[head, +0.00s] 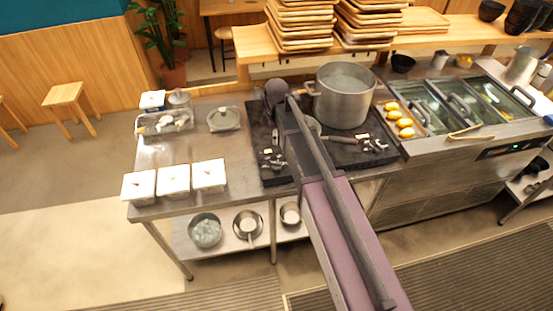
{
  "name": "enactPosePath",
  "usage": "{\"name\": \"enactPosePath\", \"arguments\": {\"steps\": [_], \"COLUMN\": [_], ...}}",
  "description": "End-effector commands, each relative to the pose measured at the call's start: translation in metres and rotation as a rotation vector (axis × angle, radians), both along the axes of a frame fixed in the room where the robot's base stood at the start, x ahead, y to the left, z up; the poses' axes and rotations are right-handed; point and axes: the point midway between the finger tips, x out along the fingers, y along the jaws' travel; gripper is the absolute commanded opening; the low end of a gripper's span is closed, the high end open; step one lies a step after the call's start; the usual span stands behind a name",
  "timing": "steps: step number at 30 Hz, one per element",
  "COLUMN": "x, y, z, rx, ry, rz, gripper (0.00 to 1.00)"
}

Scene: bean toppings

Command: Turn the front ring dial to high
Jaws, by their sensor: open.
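The black stove (350,158) stands in the counter's middle, under my arm. A large steel pot (342,98) sits on its back right part. Small metallic controls (371,145) show on the stove's front right, and more (272,160) on its front left. Which of them is the front ring dial, and where it points, is too small to tell. My purple arm reaches from the bottom of the head view up over the stove and covers its middle. My gripper cannot be made out; the arm hides that area.
Several white lidded containers (173,180) line the counter's front left. A tray of yellow food (404,123) is right of the stove, beside glass-lidded wells (460,105). Stacked wooden trays (300,25) stand on the back shelf.

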Motion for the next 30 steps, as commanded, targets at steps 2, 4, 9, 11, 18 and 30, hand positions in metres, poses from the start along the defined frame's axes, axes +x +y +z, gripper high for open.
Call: {"name": "enactPosePath", "arguments": {"steps": [2,4,9,11,18,30], "x": [0.0,0.0,0.0,0.0,0.0,0.0], "y": [0.0,0.0,0.0,0.0,-0.001,-0.001], "z": [-0.001,-0.001,-0.001,-0.003,-0.013,-0.042], "rx": [0.0,0.0,0.0,0.0,0.0,0.0], "ry": [0.0,0.0,0.0,0.0,0.0,0.0], "rz": [-0.001,-0.001,-0.002,-0.003,-0.003,-0.003], "gripper": [0.57,0.57,0.57,0.57,0.57,0.57]}}
